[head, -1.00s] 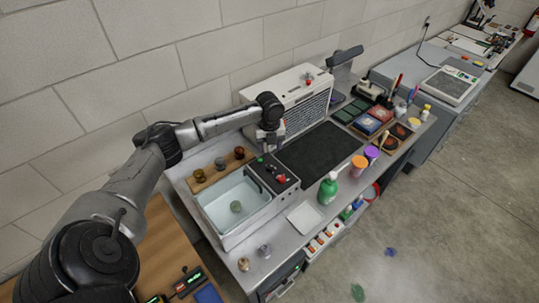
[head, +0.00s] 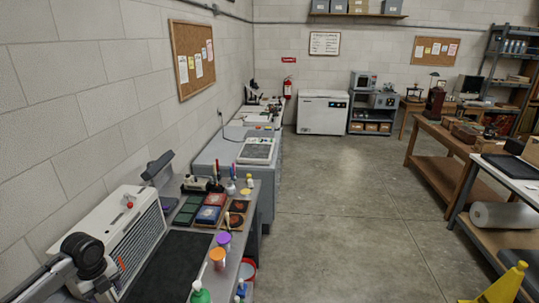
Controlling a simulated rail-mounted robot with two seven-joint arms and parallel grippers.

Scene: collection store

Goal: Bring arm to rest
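My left arm shows at the lower left edge in the head view, with its black wrist joint in front of a white louvred unit (head: 130,222). My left gripper (head: 106,290) hangs below that wrist, beside the near end of the unit. It is small and partly cut off by the bottom edge, so I cannot tell its finger opening or whether it holds anything. My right arm and gripper are not in view.
The bench carries a dark mat (head: 172,265), a green bottle (head: 200,293), an orange-lidded jar (head: 217,258) and a purple-lidded jar (head: 224,241). A yellow object (head: 503,287) stands at lower right. The floor (head: 340,210) between the benches is mostly clear.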

